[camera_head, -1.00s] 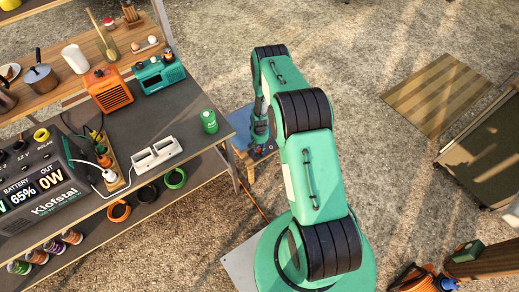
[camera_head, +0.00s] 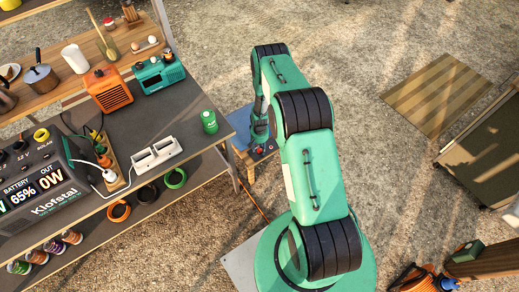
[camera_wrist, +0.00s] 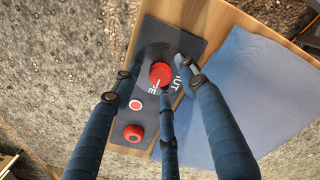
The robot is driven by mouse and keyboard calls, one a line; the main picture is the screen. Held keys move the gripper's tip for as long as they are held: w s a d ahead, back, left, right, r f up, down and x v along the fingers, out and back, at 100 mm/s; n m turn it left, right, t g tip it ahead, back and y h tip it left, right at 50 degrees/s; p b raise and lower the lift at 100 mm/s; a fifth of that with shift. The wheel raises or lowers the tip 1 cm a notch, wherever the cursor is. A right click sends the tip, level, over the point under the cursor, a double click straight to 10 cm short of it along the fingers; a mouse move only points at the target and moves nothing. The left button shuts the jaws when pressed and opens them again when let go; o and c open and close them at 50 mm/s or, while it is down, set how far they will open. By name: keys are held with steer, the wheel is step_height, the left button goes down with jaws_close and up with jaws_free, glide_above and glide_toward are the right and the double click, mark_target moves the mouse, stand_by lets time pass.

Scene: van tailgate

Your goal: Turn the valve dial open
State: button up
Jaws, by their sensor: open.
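In the wrist view a red round dial (camera_wrist: 160,74) sits on a dark panel (camera_wrist: 166,38) with partly hidden white lettering beside it. I read it as the valve dial; its pointing direction is not clear. My gripper (camera_wrist: 156,82) is open, its blue fingers spread around the dial from above, with no clear contact. A second red knob (camera_wrist: 134,133) and a small red disc with a white ring (camera_wrist: 136,105) are on the same panel. In the head view my arm mostly hides the panel, beside the grey bench.
The panel lies on a wooden top (camera_wrist: 228,20) beside a blue cloth (camera_wrist: 250,85).

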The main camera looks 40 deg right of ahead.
mark_target(259, 149)
step_height(259, 149, up, 11)
steer(key=shift+r, duration=0.2)
stand_by(0.6)
stand_by(0.5)
